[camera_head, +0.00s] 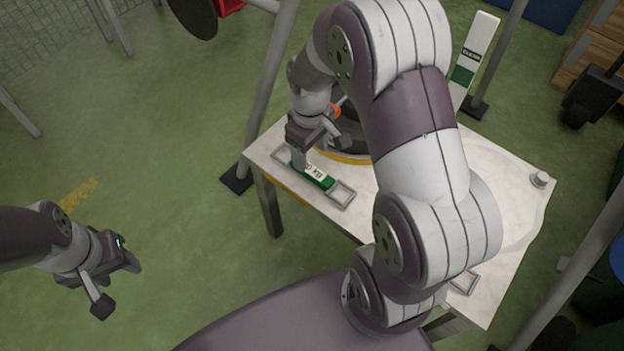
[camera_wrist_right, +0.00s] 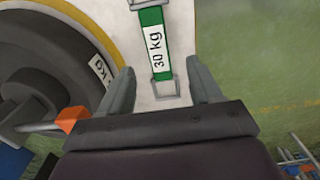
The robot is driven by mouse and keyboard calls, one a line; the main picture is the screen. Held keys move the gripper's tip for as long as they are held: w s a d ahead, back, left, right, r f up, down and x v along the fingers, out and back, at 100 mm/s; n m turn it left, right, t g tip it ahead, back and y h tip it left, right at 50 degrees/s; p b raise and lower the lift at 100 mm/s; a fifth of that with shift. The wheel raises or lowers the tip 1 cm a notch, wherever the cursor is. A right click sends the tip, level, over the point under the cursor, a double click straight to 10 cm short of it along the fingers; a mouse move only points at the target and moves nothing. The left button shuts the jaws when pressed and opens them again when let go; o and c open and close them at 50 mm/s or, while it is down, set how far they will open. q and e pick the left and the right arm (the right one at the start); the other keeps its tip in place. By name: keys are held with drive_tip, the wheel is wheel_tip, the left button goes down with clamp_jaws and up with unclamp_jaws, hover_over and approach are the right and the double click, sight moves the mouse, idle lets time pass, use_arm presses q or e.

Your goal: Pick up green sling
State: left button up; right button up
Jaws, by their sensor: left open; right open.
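The green sling (camera_head: 318,176) lies flat near the table's left edge, with a white label and a rectangular metal ring at each end. In the right wrist view the sling (camera_wrist_right: 151,22) reads "30 kg", and its near ring (camera_wrist_right: 166,90) shows between the fingers. My right gripper (camera_head: 316,147) is open over the sling's far part and partly hides it. In its wrist view the gripper (camera_wrist_right: 161,78) has one finger on each side of the sling, with nothing gripped; contact cannot be told. My left gripper (camera_head: 118,284) is open and empty, left of the table over the floor.
A dark round weight (camera_wrist_right: 40,65) with a kg label and an orange-tipped part stands beside the sling. The white table (camera_head: 505,190) is partly hidden by my right arm. Another metal ring (camera_head: 465,281) lies at its near side. A white-and-green strap (camera_head: 472,62) stands behind.

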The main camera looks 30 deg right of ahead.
sight(313, 171)
drive_tip(key=f+b, duration=0.1)
drive_tip(key=f, duration=0.1)
drive_tip(key=f+b, duration=0.1)
drive_tip(key=f, duration=0.1)
drive_tip(key=f+b, duration=0.1)
drive_tip(key=f, duration=0.1)
drive_tip(key=shift+s+d+f+b, duration=0.15)
drive_tip(key=shift+d+b, duration=0.1)
drive_tip(key=shift+b, duration=0.1)
clamp_jaws()
wheel_tip(313, 171, up, 5)
drive_tip(key=p, duration=0.3)
drive_tip(key=shift+f, duration=0.15)
drive_tip(key=s+d+r+p, duration=0.1)
drive_tip(key=s+r+p, duration=0.4)
drive_tip(key=s, duration=0.6)
drive_tip(key=shift+s+r, duration=0.35)
drive_tip(key=shift+r, duration=0.4)
